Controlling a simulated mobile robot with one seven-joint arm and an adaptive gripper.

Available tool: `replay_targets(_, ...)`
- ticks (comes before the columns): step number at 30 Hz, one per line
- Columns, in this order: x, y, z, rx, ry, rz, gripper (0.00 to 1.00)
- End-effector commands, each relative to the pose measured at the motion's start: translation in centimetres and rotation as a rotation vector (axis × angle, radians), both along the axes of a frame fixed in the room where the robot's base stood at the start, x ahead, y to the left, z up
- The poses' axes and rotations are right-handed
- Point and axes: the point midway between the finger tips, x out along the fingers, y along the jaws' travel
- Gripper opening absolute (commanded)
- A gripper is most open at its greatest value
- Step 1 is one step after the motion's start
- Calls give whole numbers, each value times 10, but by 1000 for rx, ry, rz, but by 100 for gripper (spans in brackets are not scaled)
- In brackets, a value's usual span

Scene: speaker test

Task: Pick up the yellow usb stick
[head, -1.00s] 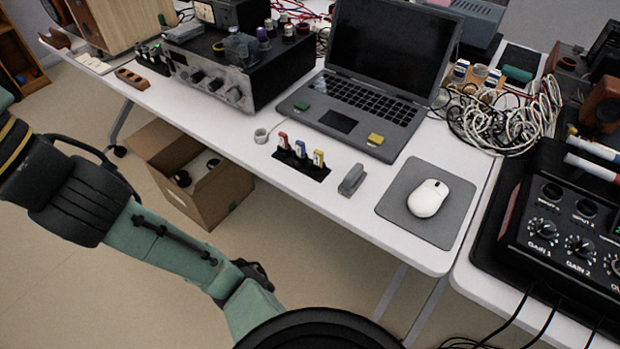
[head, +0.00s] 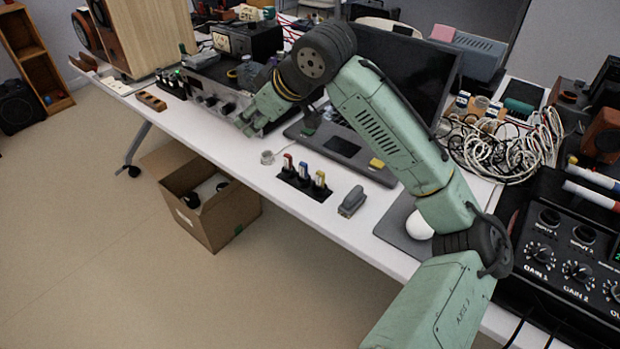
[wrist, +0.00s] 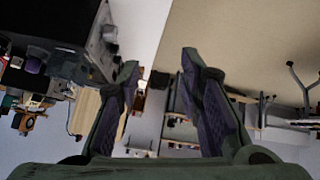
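My gripper (head: 250,124) is to the left of and beyond the sticks, in front of the black amplifier. In the wrist view my gripper (wrist: 161,68) has its two fingers wide apart with nothing between them. The wrist view looks across the room and I cannot make out the sticks there.
A laptop (head: 345,145) lies behind the sticks, partly hidden by my arm, with a yellow block (head: 376,163) on its corner. A grey stapler-like object (head: 352,201) lies right of the holder. A white tape roll (head: 267,157) is to its left. A cardboard box (head: 222,218) stands on the floor.

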Motion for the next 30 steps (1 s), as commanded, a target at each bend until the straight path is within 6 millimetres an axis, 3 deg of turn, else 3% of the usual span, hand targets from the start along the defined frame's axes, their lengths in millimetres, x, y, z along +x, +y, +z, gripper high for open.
replay_targets(1,0,-45,-13,-66,73,-59,33)
replay_targets(3,-8,-91,-26,-130,169,-111,33)
replay_targets(6,-22,-136,-38,-188,271,-160,33)
replay_targets(9,-30,-158,-43,-214,325,-184,33)
replay_targets(12,-32,-161,-53,-223,344,-189,33)
replay_targets(18,-25,-151,-81,-222,343,-188,33)
replay_targets(26,-20,-144,-101,-220,340,-188,33)
replay_targets(30,-16,-138,-120,-222,340,-189,33)
